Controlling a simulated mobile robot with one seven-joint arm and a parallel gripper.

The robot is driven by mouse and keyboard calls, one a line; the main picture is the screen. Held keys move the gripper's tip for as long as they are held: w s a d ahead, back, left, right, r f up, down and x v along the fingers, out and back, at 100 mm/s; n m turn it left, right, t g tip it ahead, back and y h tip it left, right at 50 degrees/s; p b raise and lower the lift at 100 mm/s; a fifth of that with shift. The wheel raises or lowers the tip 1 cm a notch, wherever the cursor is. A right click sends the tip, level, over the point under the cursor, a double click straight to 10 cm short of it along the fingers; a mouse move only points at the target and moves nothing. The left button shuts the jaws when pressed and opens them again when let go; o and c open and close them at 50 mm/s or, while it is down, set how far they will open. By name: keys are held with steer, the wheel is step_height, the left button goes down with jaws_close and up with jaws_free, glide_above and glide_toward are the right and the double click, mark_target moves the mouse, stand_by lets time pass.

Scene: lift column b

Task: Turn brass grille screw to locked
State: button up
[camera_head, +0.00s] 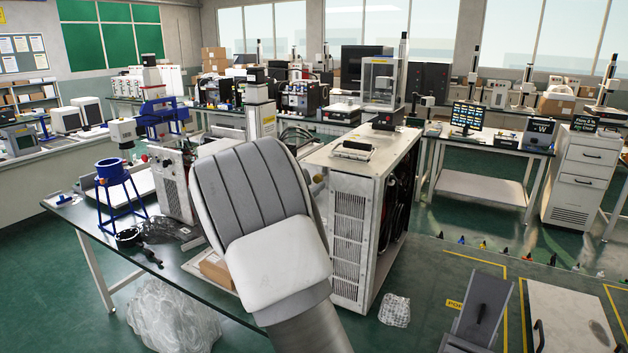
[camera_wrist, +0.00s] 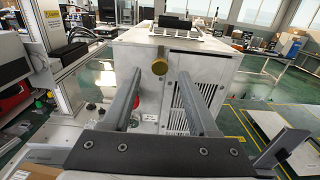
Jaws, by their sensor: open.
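The brass grille screw (camera_wrist: 159,67) shows in the wrist view as a round brass knob on the near face of a white cabinet (camera_wrist: 218,60), left of a slotted grille (camera_wrist: 181,112). My gripper (camera_wrist: 160,74) is open and empty. Its two grey fingers point toward the cabinet, and the knob appears between their tips; I cannot tell the remaining distance. In the head view, the cabinet (camera_head: 371,181) stands right of my arm, and a small brass part (camera_head: 318,178) shows beside the arm. My gripper is hidden behind my arm there. The screw's turn angle is too small to read.
A dark-topped bench (camera_head: 92,214) on the left holds a blue stand (camera_head: 117,190). A plastic-wrapped bundle (camera_head: 172,318) lies on the floor below it. A low white unit (camera_head: 565,320) stands at the lower right. Green floor is open right of the cabinet.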

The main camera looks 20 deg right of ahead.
mark_target(316, 180)
steer(key=shift+x, duration=1.8)
jaws_close()
